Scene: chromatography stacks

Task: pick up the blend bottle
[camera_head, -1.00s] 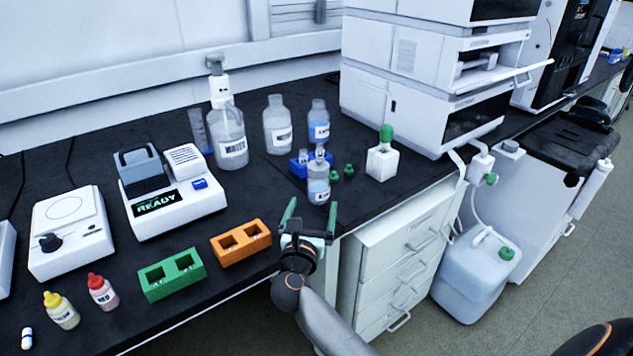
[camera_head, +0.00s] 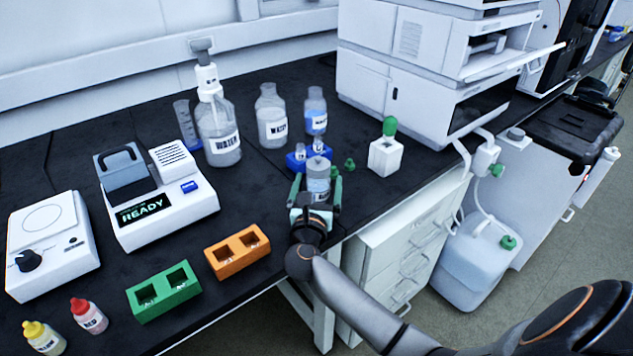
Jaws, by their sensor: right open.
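A small clear bottle (camera_head: 318,172) with a pale label stands upright near the front edge of the black bench. I take it as the blend bottle, but its label is too small to read. My right gripper (camera_head: 317,185) is open, with one green-tipped finger on each side of this bottle. I cannot tell whether the fingers touch it. The gripper's body hides the bottle's lower part. My left gripper is not in view.
An orange rack (camera_head: 237,266) and green rack (camera_head: 163,307) are to the left.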

